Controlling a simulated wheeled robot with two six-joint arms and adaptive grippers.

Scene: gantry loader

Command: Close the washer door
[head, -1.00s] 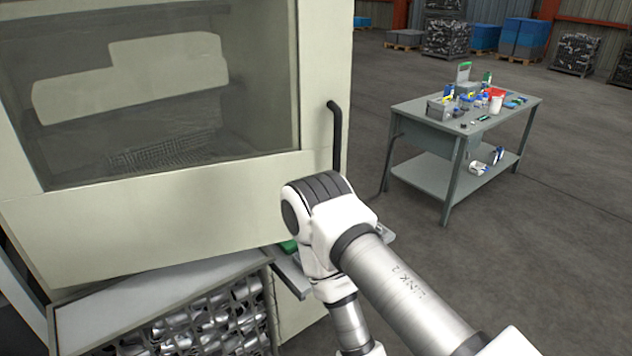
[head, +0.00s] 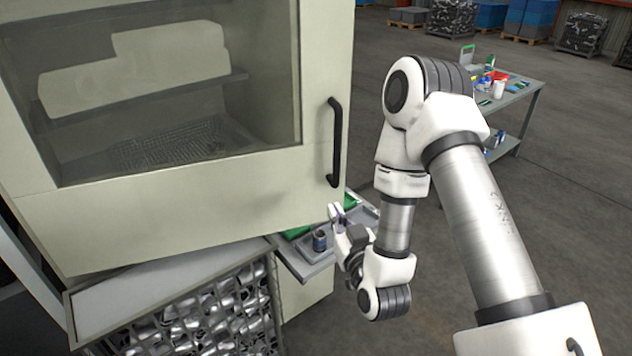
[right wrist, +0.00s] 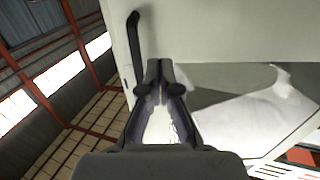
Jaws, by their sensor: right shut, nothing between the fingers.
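The washer door (head: 200,200) is a large beige panel with a dark window, filling the left of the head view. A black bar handle (head: 335,145) stands upright near its right edge. My right gripper (head: 336,212) is just below the lower end of the handle, shut and empty. In the right wrist view my fingertips (right wrist: 155,68) are together, and the black handle (right wrist: 135,45) shows just left of them, apparently not between them. The pale door face (right wrist: 220,35) lies beyond. I cannot tell how far the door stands from its frame. My left gripper is not in view.
A grey tray (head: 312,262) with a small dark cup (head: 320,240) sits below the door near my right gripper. A crate of metal parts (head: 215,315) stands below the door. A grey workbench (head: 525,92) with bottles is at the right; open floor surrounds it.

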